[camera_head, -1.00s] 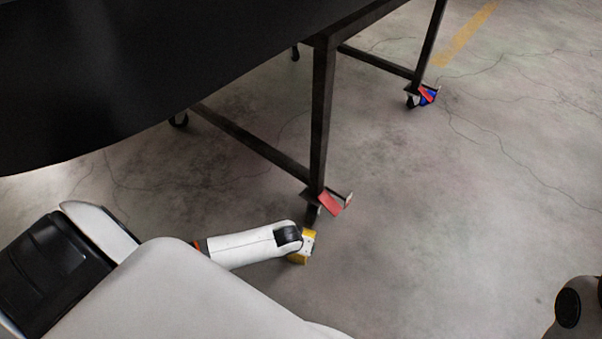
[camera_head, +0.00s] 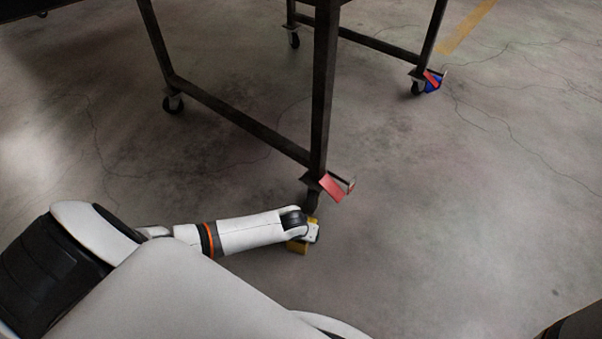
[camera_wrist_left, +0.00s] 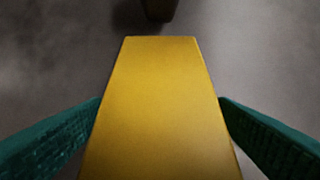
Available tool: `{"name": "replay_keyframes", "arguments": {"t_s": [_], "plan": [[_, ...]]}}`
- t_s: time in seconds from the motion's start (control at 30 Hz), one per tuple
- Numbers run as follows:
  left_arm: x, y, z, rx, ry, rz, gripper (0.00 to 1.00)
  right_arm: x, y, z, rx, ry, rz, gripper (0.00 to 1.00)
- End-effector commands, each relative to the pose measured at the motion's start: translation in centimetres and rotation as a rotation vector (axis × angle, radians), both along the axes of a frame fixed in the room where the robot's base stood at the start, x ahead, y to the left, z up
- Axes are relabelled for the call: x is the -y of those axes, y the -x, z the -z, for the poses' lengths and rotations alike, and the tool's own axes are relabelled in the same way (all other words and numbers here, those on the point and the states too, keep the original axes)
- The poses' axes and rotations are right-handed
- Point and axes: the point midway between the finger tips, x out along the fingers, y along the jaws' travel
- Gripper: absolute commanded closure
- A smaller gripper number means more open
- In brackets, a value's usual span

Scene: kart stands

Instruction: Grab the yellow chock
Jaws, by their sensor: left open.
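The yellow chock (camera_head: 297,247) is on the floor below the near stand leg, partly hidden by my left gripper in the head view. In the left wrist view the yellow chock (camera_wrist_left: 160,105) fills the middle, its top face between the two green fingers. My left gripper (camera_wrist_left: 160,130) is open, with one finger on each side of the chock; it looks close to both sides, but I cannot tell whether it touches. In the head view my left gripper (camera_head: 312,235) is low by the floor over the chock. My right gripper is not in view.
A dark metal stand (camera_head: 323,100) rises just behind the chock, with a caster (camera_head: 312,200) and a red pedal (camera_head: 333,187) at its near leg. A blue thing (camera_head: 432,84) sits at the far caster.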

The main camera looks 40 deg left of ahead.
Motion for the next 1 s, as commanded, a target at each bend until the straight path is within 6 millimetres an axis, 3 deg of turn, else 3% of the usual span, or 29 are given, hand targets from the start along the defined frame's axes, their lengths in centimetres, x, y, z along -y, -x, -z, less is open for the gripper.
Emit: {"name": "replay_keyframes", "arguments": {"t_s": [0.2,0.53,1.0], "plan": [[-0.02,0.00,-0.04,0.000,0.000,0.000,0.20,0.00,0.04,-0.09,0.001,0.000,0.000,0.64],[-0.01,0.02,-0.04,0.000,0.000,0.001,0.74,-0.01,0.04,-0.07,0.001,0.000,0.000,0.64],[-0.25,-0.04,-0.94,0.000,0.000,0.000,0.75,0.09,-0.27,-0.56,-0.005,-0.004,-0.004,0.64]]}}
